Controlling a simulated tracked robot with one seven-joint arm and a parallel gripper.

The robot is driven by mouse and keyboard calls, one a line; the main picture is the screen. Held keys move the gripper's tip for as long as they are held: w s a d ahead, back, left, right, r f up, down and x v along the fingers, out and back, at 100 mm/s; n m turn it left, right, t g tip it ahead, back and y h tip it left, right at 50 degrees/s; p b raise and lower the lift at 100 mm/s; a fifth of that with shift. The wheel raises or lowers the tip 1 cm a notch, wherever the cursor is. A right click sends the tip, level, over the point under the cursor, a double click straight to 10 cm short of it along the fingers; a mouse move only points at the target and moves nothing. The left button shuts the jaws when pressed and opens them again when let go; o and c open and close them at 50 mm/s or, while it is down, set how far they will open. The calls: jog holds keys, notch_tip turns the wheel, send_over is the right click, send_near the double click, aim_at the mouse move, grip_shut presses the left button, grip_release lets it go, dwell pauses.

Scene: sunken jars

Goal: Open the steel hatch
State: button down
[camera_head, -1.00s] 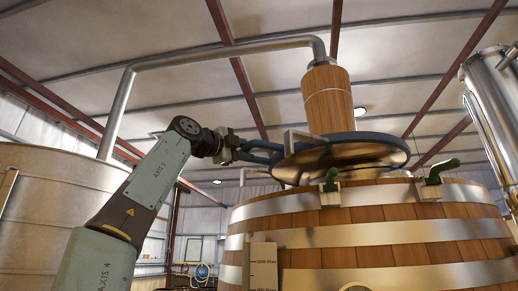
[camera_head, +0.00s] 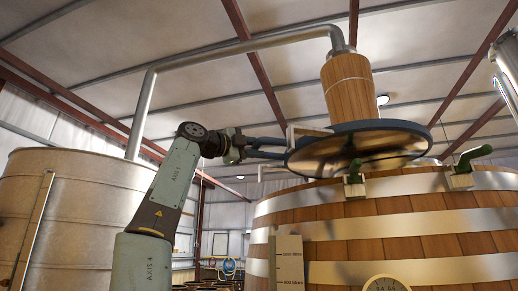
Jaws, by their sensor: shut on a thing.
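The steel hatch (camera_head: 345,155) is a round lid with a dark blue rim and a shiny underside. It is raised and tilted above the top of the wooden vat (camera_head: 400,232), with its underside facing me. Dark bars (camera_head: 268,154) reach left from its rim. My gripper (camera_head: 243,146) is at the left end of these bars and is shut on them, beside the hatch. The fingertips are small and partly hidden. The vat's opening is hidden behind its upper edge.
Two green clamps (camera_head: 354,172) stand on the vat's front rim, the other further right (camera_head: 468,160). A wooden column (camera_head: 350,85) with a steel pipe (camera_head: 240,47) rises behind the hatch. A large metal tank (camera_head: 75,215) stands left of my arm.

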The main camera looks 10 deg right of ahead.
jog(key=c, duration=1.1)
grip_release()
jog(key=shift+w+a+f, duration=0.15)
jog(key=shift+w+f, duration=0.05)
jog(key=shift+o, duration=0.9)
jog(key=shift+r, duration=0.1)
jog(key=shift+s, duration=0.1)
jog(key=v, duration=1.3)
jog(key=shift+s+a+f, duration=0.15)
jog(key=shift+a+f, duration=0.05)
jog(key=shift+a, duration=0.1)
